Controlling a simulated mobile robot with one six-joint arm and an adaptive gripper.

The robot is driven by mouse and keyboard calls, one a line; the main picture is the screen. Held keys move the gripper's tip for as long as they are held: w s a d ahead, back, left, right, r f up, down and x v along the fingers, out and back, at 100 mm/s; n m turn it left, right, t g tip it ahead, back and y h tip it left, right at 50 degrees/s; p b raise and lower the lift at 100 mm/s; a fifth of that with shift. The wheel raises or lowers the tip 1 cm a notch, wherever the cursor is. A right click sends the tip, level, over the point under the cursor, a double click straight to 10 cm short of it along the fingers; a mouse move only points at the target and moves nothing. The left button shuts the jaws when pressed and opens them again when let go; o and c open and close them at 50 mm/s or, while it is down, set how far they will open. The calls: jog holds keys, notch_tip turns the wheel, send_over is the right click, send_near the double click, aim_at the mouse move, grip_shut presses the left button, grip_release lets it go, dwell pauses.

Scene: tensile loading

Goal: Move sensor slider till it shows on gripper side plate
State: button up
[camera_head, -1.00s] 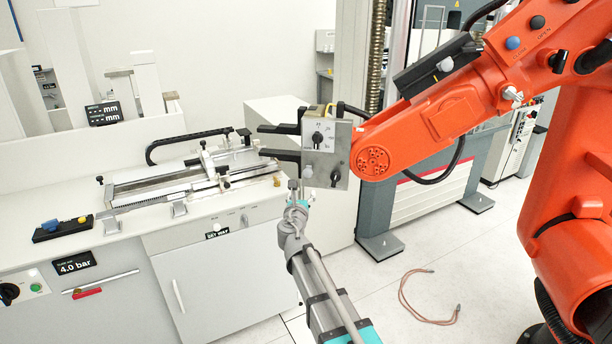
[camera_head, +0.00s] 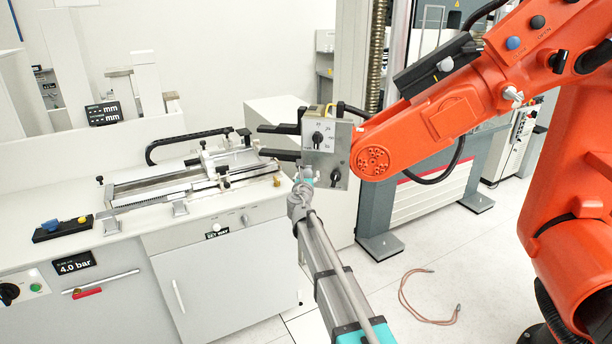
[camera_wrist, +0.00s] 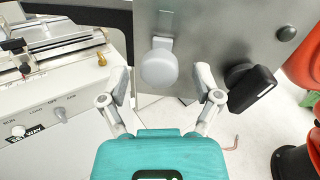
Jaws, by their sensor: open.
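The side plate (camera_head: 322,150) is a grey metal plate on the orange arm's gripper. It carries a dial and a black knob (camera_head: 336,177), which also shows in the wrist view (camera_wrist: 250,87). In the wrist view a pale grey round knob on a short tab, which looks like the sensor slider (camera_wrist: 158,66), sits at the plate's lower part. My gripper (camera_wrist: 161,78) is open, with one finger on each side of this knob. I cannot tell whether the fingers touch it. In the head view my gripper (camera_head: 304,178) covers the knob.
The orange arm (camera_head: 430,135) reaches in from the right. Its black jaws (camera_head: 280,128) point left over a bench with a measuring fixture (camera_head: 190,180). A testing machine column (camera_head: 350,60) stands behind. A reddish cable (camera_head: 405,300) lies on the otherwise clear floor.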

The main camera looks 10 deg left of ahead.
jog(key=shift+w, duration=0.4)
grip_shut()
